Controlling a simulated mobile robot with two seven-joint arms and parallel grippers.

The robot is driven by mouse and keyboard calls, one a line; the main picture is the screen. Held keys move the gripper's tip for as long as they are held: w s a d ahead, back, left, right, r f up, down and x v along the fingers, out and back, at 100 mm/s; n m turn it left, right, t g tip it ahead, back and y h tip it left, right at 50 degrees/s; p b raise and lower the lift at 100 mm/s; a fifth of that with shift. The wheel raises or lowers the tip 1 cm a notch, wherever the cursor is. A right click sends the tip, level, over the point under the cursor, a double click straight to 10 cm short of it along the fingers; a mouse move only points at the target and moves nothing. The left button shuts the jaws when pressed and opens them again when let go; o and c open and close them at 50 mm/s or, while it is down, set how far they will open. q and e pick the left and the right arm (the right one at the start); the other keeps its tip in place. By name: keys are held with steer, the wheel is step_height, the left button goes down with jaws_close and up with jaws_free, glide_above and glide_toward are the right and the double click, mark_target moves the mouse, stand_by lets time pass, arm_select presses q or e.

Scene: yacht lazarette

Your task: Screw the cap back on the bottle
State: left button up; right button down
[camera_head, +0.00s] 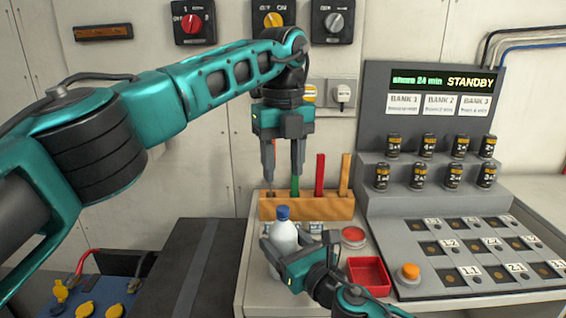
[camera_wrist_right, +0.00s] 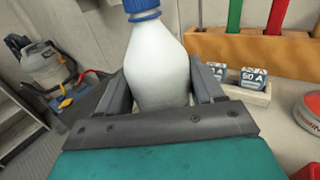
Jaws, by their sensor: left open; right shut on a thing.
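A white bottle (camera_head: 284,236) stands upright on the light counter in the head view, with a blue cap (camera_head: 283,212) at its top. My right gripper (camera_head: 283,254) is shut around the bottle's body. In the right wrist view the bottle (camera_wrist_right: 160,65) sits between both fingers, and the blue cap (camera_wrist_right: 141,8) is cut off by the top edge. The cap sits on the neck; I cannot tell how tight it is. My left gripper (camera_head: 284,180) is open and empty, pointing down above the bottle and in front of the wooden rack.
A wooden rack (camera_head: 307,207) with coloured handles stands behind the bottle. A red tray (camera_head: 368,276) and a round red-topped tin (camera_head: 353,236) are to the right. A grey console (camera_head: 415,170) with several labelled cylinders fills the right side. Small fuse boxes (camera_wrist_right: 250,77) lie beside the bottle.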

mark_target(283, 208)
arm_select(q)
steer(key=shift+f, duration=4)
jaws_close()
